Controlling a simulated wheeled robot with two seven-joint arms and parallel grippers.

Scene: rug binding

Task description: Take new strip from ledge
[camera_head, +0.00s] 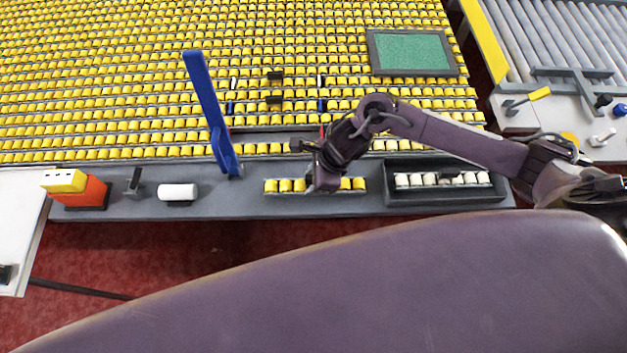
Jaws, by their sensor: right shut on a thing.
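My right gripper (325,180) points down at the grey ledge (235,203) along the front of the roller bed. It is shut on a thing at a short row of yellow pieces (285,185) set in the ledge. The gripper covers the middle of this row. I take the held thing to be the strip, but its outline is mostly hidden by the fingers. I cannot tell whether it still touches the ledge. My left gripper is not in view.
A dark tray of white pieces (443,180) lies right of the gripper. A tall blue upright (207,105) stands to its left. Further left are a white roll (178,192) and an orange and yellow block (80,190). A green framed panel (411,52) lies on the yellow rollers.

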